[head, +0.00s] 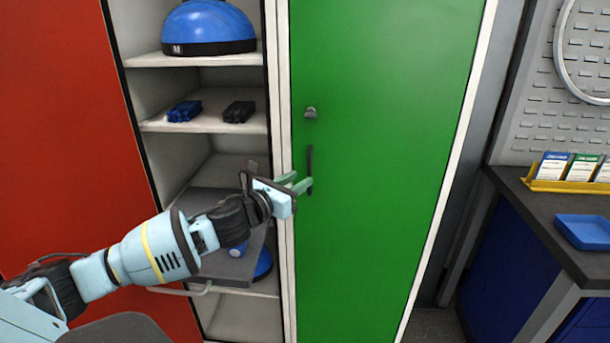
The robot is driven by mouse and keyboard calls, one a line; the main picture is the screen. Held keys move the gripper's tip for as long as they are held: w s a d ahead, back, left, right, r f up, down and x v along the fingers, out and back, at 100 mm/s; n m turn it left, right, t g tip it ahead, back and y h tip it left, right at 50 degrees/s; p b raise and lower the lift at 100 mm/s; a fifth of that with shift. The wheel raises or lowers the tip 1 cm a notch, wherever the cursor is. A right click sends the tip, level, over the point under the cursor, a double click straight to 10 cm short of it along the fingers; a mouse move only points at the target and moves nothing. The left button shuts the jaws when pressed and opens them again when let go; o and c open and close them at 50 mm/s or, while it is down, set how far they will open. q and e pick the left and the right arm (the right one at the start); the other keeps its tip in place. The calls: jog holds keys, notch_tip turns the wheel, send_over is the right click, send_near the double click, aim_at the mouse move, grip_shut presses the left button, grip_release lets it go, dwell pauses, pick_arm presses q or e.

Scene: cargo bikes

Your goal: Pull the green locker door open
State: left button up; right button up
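The green locker door (385,160) is closed and fills the middle of the head view. Its dark vertical handle (310,160) is near the door's left edge, below a small lock knob (310,113). My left gripper (304,180) comes in from the left at the handle's lower part. Its two greenish fingers show apart, with the tips at or just beside the handle. I cannot tell whether they touch it. The finger tips blend with the door's green. My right gripper is not in view.
Left of the door is an open shelf unit (225,60) with a blue helmet (208,28) and small blue and black items. A red door (65,130) is at far left. A workbench (545,210) with a blue tray (583,231) stands at right.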

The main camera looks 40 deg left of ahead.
aim_at(308, 174)
pick_arm(q)
jog(key=shift+w+d, duration=0.1)
jog(key=shift+w, duration=1.75)
grip_shut()
